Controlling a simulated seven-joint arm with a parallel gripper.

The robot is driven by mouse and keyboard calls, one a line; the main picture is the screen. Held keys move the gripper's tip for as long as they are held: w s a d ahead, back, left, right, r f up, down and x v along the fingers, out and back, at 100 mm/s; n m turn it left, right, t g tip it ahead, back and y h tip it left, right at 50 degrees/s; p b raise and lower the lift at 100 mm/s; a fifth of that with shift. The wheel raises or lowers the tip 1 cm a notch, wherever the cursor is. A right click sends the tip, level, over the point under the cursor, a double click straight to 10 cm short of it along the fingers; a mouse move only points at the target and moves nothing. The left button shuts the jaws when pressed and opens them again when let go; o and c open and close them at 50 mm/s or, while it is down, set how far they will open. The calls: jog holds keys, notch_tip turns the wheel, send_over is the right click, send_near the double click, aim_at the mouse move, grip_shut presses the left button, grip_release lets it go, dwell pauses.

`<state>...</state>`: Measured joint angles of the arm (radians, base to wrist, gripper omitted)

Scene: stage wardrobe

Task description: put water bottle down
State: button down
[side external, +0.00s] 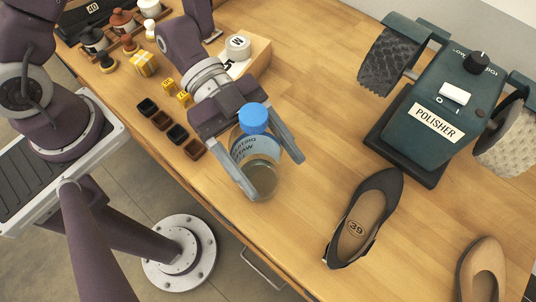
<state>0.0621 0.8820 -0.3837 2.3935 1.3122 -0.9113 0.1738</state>
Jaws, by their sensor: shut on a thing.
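The water bottle (257,158) is clear with a blue cap and a pale blue label with dark lettering. It stands roughly upright between the fingers of my gripper (271,171), which is shut on it. One finger runs along the left side of the bottle and the other along its right side. The bottle is over the front part of the wooden table (330,120). I cannot tell whether its base touches the tabletop.
A black shoe (366,215) marked 39 lies right of the bottle, with a tan shoe (484,268) beyond. A green polisher (446,100) stands at the back right. Small dark cups (162,120) sit left. The table's front edge is close; bare wood lies behind the bottle.

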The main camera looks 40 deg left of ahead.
jog(key=shift+c, duration=0.9)
grip_release()
